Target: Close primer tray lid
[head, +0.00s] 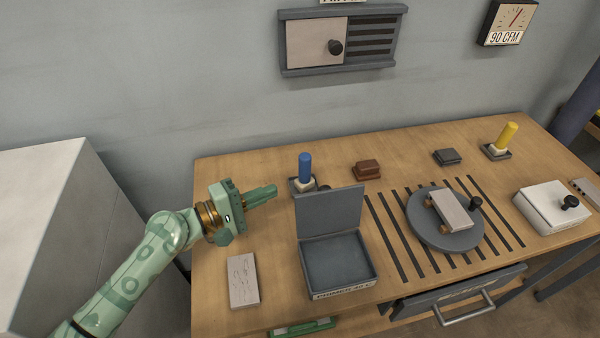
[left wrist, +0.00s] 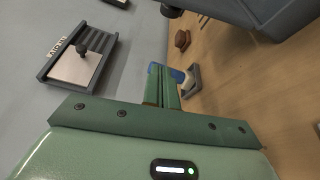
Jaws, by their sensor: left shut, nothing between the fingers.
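The primer tray (head: 340,292) is a dark grey open box with a printed label on its front edge, standing on the bench near the front. Its lid (head: 329,210) stands upright at the back of the box, wide open. The tray's inside looks empty. My left gripper (head: 274,190) is shut and empty, above the bench to the left of the lid and apart from it. In the left wrist view its fingers (left wrist: 156,70) are together, and the dark lid (left wrist: 250,12) shows at upper right. My right gripper is not in view.
A blue-handled tool (head: 305,168) stands in a holder behind the lid, near my left gripper. A pale block (head: 242,280) lies left of the tray. A round turntable (head: 452,238) with a block on it stands to the right. A wall box (head: 315,42) hangs behind.

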